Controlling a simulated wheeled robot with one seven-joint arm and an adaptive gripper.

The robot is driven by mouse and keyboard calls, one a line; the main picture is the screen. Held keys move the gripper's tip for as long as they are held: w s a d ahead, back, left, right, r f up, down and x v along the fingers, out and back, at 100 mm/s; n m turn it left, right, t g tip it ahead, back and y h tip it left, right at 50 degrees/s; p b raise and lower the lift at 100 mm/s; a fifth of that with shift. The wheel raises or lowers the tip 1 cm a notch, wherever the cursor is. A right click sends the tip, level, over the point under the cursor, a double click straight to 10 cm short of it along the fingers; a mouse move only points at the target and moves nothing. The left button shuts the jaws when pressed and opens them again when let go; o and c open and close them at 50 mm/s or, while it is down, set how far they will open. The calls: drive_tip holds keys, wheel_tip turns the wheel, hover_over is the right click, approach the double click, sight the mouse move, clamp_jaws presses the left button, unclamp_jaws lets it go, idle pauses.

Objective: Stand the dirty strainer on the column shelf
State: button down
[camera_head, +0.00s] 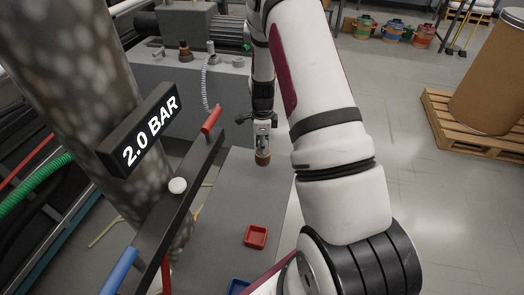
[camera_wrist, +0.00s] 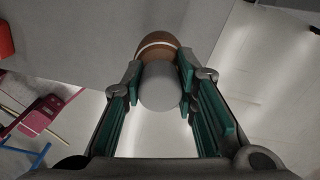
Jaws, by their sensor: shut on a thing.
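My gripper (camera_head: 263,138) is shut on the strainer (camera_wrist: 162,88), a grey cylinder with a brown far end and a pale ring. In the head view its brown end (camera_head: 263,158) points down below the fingers. The wrist view shows the green-padded fingers (camera_wrist: 160,82) on both sides of the grey body. A flat grey shelf (camera_head: 230,208) lies beside the mottled column (camera_head: 75,90). The strainer's brown end appears over the shelf's far part, near its edge; I cannot tell whether they touch.
A red tray (camera_head: 256,236) and a blue tray (camera_head: 238,287) sit on the shelf. A dark bar with a red handle (camera_head: 212,119) and a blue handle (camera_head: 119,271) stands before the column, beside a 2.0 BAR display (camera_head: 140,130). A grey machine (camera_head: 185,80) stands behind.

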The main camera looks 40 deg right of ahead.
drive_tip(key=shift+w+d+f+p, duration=0.15)
drive_tip(key=shift+w+f+p, duration=0.05)
drive_tip(key=shift+f, duration=0.7)
drive_tip(key=shift+w+d+f+p, duration=0.1)
drive_tip(key=shift+w+f+p, duration=0.1)
drive_tip(key=shift+f, duration=0.65)
drive_tip(key=shift+f, duration=0.2)
drive_tip(key=c, duration=1.3)
unclamp_jaws()
drive_tip(key=shift+r, duration=0.1)
